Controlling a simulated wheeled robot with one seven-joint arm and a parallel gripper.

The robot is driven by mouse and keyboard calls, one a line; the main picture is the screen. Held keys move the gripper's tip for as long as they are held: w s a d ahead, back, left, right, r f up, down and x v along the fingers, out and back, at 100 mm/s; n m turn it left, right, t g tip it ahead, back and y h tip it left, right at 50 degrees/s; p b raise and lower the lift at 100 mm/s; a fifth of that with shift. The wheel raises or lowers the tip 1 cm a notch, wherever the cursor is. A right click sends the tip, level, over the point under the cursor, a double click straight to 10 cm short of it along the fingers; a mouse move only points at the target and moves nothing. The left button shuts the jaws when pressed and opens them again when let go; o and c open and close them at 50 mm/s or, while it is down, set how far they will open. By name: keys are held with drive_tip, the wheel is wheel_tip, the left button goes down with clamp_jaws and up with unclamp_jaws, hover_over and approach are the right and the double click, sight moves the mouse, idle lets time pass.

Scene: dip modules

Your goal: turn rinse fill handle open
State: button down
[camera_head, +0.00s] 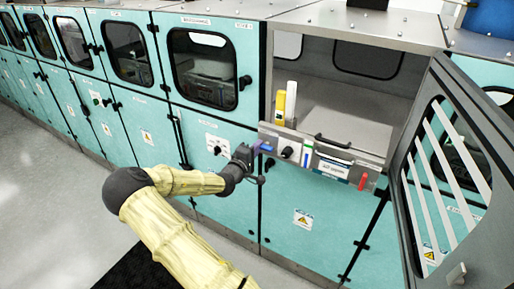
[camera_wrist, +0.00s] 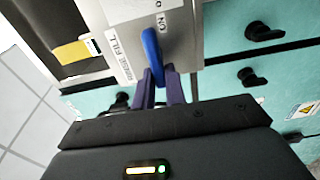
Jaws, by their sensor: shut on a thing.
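The blue rinse fill handle (camera_wrist: 151,45) shows in the wrist view on a grey metal panel, beside a label reading "FILL" and another label that appears rotated. My gripper (camera_wrist: 159,78) has its two dark purple fingers shut on the lower end of the handle. In the head view my gripper (camera_head: 257,152) is at the left end of the grey panel strip, and the blue handle (camera_head: 266,147) shows just beyond the fingers. The gripped part of the handle is partly hidden by the fingers.
The grey panel (camera_head: 368,169) also carries a black knob (camera_head: 287,152) and a red handle (camera_head: 363,181). A yellow object (camera_head: 290,100) stands above the strip. An open windowed door (camera_head: 440,190) swings out at the right. Teal cabinets line the left; open floor lies in front.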

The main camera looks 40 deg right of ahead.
drive_tip(key=shift+f, duration=0.1)
idle(0.3)
drive_tip(key=c, duration=1.4)
unclamp_jaws()
drive_tip(key=shift+c, duration=0.2)
drive_tip(key=b+v, duration=0.4)
drive_tip(key=v, duration=1.3)
drive_tip(key=shift+a, duration=0.25)
drive_tip(key=shift+s, duration=0.1)
